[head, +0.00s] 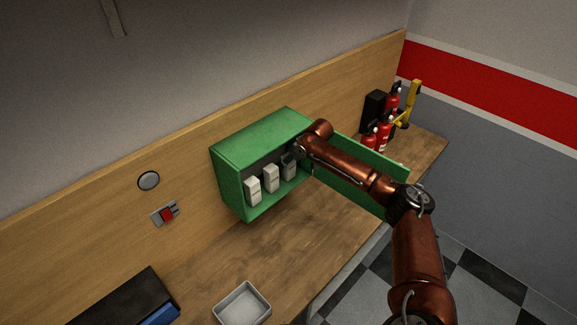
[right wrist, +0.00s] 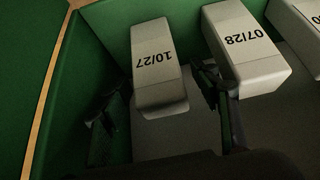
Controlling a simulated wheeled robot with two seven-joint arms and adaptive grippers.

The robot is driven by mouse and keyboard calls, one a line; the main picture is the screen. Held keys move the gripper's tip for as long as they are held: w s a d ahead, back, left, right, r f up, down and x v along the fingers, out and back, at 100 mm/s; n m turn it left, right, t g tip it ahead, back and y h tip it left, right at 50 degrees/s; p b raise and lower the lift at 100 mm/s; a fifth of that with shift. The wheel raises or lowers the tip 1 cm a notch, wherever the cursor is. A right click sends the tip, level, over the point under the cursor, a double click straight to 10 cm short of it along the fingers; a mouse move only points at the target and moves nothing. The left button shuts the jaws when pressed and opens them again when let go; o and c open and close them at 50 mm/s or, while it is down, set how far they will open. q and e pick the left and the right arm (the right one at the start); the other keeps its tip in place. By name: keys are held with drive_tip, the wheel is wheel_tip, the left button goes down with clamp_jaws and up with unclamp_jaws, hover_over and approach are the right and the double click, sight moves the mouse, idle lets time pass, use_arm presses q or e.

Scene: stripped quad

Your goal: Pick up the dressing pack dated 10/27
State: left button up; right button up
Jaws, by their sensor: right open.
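The dressing pack dated 10/27 (right wrist: 158,75) is a pale box whose printed date appears upside down in the right wrist view. In the head view it is the rightmost pack (head: 289,172) in the green cabinet (head: 232,178), partly covered by my gripper. My right gripper (right wrist: 157,90) is open, with one dark finger on each side of this pack. In the head view my right gripper (head: 291,156) reaches into the open cabinet. I cannot tell whether the fingers touch the pack. My left gripper is not in view.
A pack dated 07/28 (right wrist: 245,45) stands close beside the right-hand finger, with another pack (right wrist: 302,35) beyond it. The open green door (head: 372,190) lies below my forearm. A metal tray (head: 242,304) and red extinguishers (head: 383,132) are on the wooden counter.

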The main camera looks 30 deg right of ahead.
drive_tip(key=shift+c, duration=0.2)
drive_tip(key=c, duration=1.2)
drive_tip(key=shift+c, duration=0.2)
